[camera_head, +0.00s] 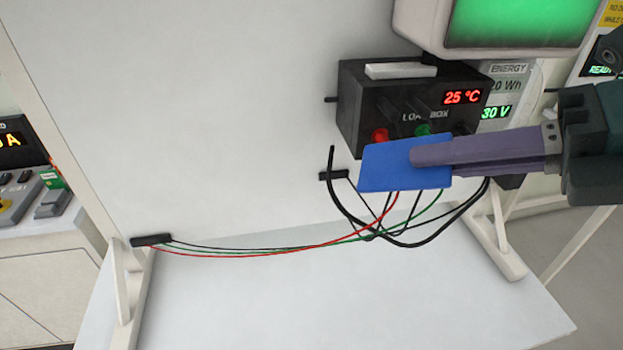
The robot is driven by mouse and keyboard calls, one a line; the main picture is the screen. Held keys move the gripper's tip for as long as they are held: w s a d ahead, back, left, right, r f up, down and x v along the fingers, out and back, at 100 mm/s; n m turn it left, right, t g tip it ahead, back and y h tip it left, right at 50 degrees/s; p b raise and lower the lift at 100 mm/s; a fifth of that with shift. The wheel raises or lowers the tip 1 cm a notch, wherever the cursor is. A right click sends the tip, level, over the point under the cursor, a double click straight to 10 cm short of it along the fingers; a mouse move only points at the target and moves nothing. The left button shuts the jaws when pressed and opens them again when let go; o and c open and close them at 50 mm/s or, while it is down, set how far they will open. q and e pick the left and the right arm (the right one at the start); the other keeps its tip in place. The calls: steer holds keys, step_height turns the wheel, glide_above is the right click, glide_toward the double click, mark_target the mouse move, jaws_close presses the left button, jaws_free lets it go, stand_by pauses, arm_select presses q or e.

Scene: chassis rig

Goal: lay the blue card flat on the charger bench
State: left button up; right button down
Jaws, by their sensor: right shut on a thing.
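The blue card (384,166) is held in my right gripper (425,157), which comes in from the right edge. The purple fingers are shut on the card's right part, and its broad face is toward the camera. The card is in front of the lower edge of a black load box and hides part of it and some cables. I cannot tell which surface is the charger bench; a grey-white bench with a grey device stands at the far left (45,268). My left gripper is not in view.
The black load box (360,95) reads 25 °C and is fixed to a large white panel (180,110). Red, green and black cables (300,250) hang below it. A green screen (520,20) is above. A bare white surface (330,310) lies below the panel, between frame legs.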

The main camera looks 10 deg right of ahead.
steer(key=a+f+m+b, duration=0.1)
steer(key=f+m+b, duration=0.1)
steer(key=f+b, duration=0.9)
steer(key=w+a+f+m+h+b, duration=0.1)
steer(key=f+m+b, duration=0.1)
steer(key=f+b, duration=1)
steer(key=w+a+f+m+t+b, duration=0.1)
steer(key=f+b, duration=1.1)
steer(key=f, duration=1.3)
steer(key=shift+w+a+f+m+h, duration=0.2)
steer(key=shift+a+m+h, duration=0.25)
steer(key=shift+m, duration=0.65)
steer(key=c, duration=1.2)
jaws_free()
steer(key=shift+o, duration=0.2)
steer(key=shift+r, duration=0.1)
